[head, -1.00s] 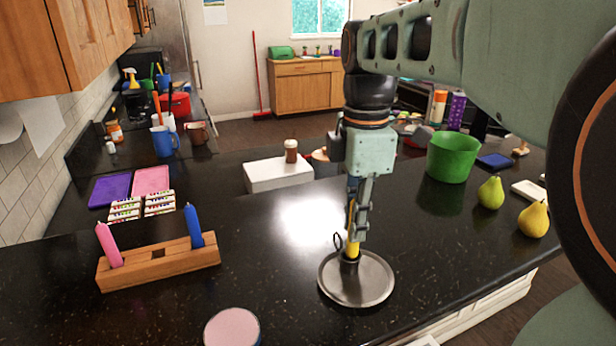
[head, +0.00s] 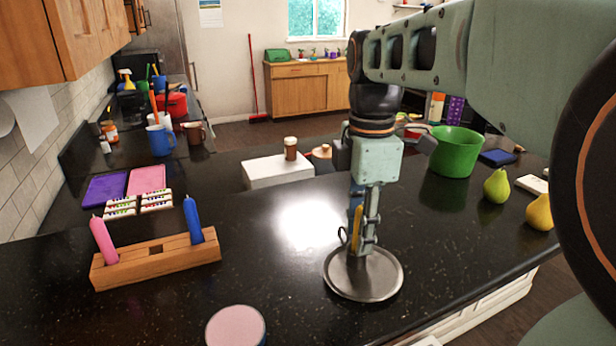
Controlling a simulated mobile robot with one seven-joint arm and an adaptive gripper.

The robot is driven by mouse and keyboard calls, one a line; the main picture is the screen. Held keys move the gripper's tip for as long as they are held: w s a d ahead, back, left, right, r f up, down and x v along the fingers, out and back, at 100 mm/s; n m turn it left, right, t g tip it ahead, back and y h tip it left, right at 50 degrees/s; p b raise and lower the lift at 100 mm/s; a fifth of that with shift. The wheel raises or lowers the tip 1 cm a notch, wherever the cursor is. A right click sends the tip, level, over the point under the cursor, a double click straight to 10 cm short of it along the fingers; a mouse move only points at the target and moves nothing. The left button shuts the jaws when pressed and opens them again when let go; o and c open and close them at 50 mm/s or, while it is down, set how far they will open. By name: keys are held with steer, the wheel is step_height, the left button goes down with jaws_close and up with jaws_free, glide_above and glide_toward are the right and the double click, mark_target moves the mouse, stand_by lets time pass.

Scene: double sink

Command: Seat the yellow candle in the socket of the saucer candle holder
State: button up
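The yellow candle (head: 356,229) stands about upright over the middle of the round metal saucer holder (head: 376,290). My gripper (head: 365,247) points straight down around or right beside the candle, its fingertips low over the saucer. One finger shows just right of the candle; the other is mostly hidden, so I cannot tell whether they press on it. The holder's ring handle (head: 342,236) shows left of the candle. The socket and the candle's lower end are largely hidden by the fingers, so how deep the candle sits cannot be seen.
A wooden block (head: 155,264) with a pink candle (head: 104,240) and a blue candle (head: 193,220) stands left. A pink-topped round object (head: 235,326) is at the front. A green pot (head: 455,153) and two pears (head: 496,187) are right. Counter around the saucer is clear.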

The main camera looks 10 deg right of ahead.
steer(key=shift+r, duration=0.1)
step_height(320, 180, up, 12)
steer(key=shift+r+p, duration=0.1)
steer(key=shift+p, duration=0.9)
